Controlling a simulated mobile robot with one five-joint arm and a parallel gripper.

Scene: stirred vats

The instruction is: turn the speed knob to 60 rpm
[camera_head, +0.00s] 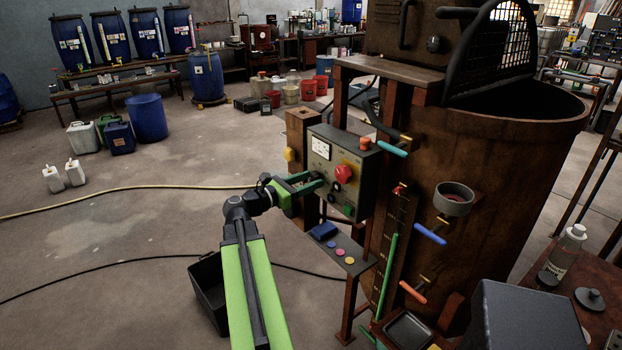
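A grey control box (322,166) is mounted on the frame in front of a rusty brown vat (480,190). Its face carries a white dial gauge (320,148), a large red knob (343,173), a small dark knob (336,187) and a green button (348,208). I cannot tell which knob sets the speed, and the markings are too small to read. My gripper (317,179) reaches in from the left, its fingertips just in front of the box face, left of the red knob. Its two fingers look apart with nothing between them. Whether they touch the box is unclear.
Below the box, a small shelf (345,262) holds a blue item and several coloured discs. Valve handles, blue (430,234), teal (391,148) and red (412,292), stick out from the vat. A wooden post (302,130) stands behind my gripper. The floor at left is mostly open, crossed by hoses.

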